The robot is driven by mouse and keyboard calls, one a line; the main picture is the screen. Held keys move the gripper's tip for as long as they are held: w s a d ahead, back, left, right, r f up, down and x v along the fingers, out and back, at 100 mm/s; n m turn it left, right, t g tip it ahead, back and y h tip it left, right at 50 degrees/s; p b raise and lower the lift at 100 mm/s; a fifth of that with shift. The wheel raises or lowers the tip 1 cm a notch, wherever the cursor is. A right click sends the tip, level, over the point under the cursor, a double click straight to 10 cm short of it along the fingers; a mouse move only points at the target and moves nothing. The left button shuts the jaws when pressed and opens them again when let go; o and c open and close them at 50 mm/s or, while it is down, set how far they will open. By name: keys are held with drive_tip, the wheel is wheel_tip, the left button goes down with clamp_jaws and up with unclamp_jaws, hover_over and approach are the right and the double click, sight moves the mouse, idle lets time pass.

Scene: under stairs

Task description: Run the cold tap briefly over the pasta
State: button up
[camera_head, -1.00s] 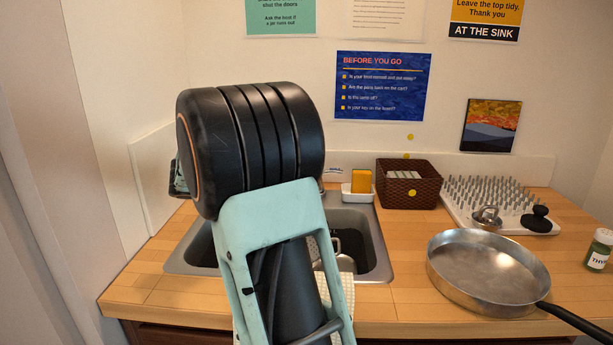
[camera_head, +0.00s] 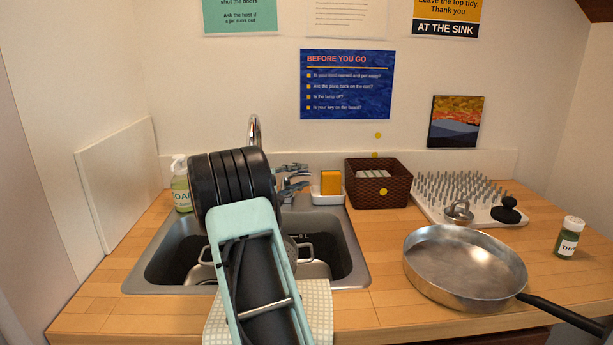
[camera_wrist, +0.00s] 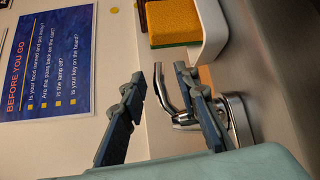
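The tap's curved chrome spout (camera_head: 254,130) rises behind the sink, partly hidden by my arm. In the wrist view, the tap's chrome base (camera_wrist: 238,118) and a thin chrome lever (camera_wrist: 163,92) show. My gripper (camera_head: 304,176) is at the back of the sink by the tap. Its two fingers (camera_wrist: 160,80) are apart, with the lever seen between them; I cannot tell whether either touches it. A metal pot or colander with wire handles (camera_head: 306,252) sits in the sink (camera_head: 352,262), largely hidden behind my arm. No pasta is visible.
A sponge holder (camera_head: 328,198) with a yellow sponge stands just right of the gripper. A brown basket (camera_head: 378,190), spiked drying rack (camera_head: 460,205), steel pan (camera_head: 464,268) and thyme jar (camera_head: 569,238) are further right. A soap bottle (camera_head: 181,188) stands left. A checked cloth (camera_head: 318,305) hangs at the front.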

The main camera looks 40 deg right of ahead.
sight(304, 175)
drive_tip(key=shift+w+d+f, duration=0.15)
drive_tip(key=shift+d, duration=1.45)
drive_tip(key=shift+c, duration=0.2)
clamp_jaws()
